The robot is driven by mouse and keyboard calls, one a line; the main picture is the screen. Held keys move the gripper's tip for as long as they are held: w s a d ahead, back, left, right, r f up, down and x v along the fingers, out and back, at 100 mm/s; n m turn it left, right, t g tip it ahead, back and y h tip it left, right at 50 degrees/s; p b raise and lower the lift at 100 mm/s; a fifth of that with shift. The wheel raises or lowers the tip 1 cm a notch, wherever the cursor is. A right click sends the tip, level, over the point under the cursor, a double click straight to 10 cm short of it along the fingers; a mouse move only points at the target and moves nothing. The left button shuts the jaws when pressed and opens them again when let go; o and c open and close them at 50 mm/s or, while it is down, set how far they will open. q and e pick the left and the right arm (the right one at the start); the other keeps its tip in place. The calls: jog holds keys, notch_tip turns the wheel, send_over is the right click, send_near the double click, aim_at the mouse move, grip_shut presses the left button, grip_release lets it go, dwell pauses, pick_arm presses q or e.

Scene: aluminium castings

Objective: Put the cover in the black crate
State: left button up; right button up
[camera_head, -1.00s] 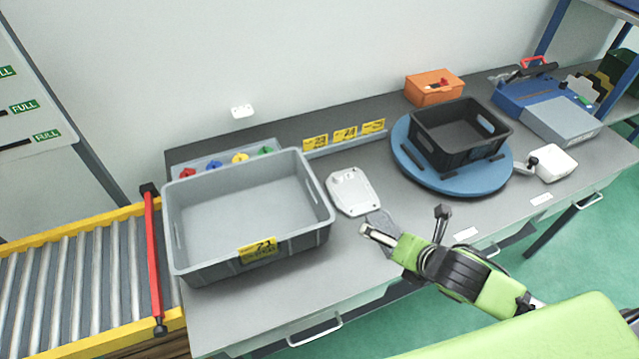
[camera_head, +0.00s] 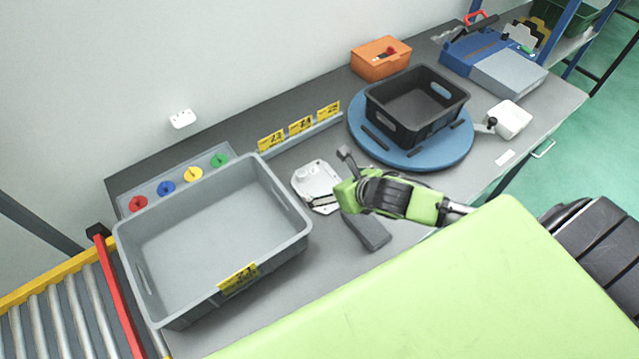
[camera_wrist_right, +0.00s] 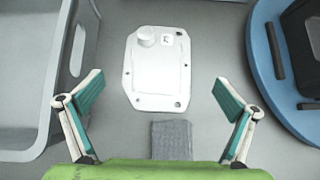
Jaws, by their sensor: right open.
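The cover (camera_head: 313,176) is a flat white cast plate lying on the grey bench, just right of the large grey crate; it also shows in the right wrist view (camera_wrist_right: 158,75), with a round boss at its upper left. My right gripper (camera_head: 334,180) is open and empty at the right side of the cover in the head view, covering a little of it. In the right wrist view its two fingers (camera_wrist_right: 160,78) are spread wide to either side of the cover's near part. The black crate (camera_head: 412,133) stands empty on a blue round turntable. My left gripper is not in view.
A large empty grey crate (camera_head: 290,239) stands left of the cover. A dark grey block (camera_head: 368,234) lies near my right gripper. The blue turntable (camera_head: 440,158) is to the right, with a white device (camera_head: 512,118) beyond it. An orange box (camera_head: 381,60) stands at the back.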

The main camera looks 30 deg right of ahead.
aim_at(317, 182)
jog(key=shift+x, duration=1.25)
jog(key=shift+w+a+f+p, duration=0.25)
jog(key=shift+w+p, duration=0.1)
jog(key=shift+p, duration=0.15)
jog(key=p+x, duration=0.1)
jog(key=x, duration=0.3)
jog(key=shift+f, duration=0.1)
jog(key=shift+s, duration=0.1)
jog(key=c, duration=1.3)
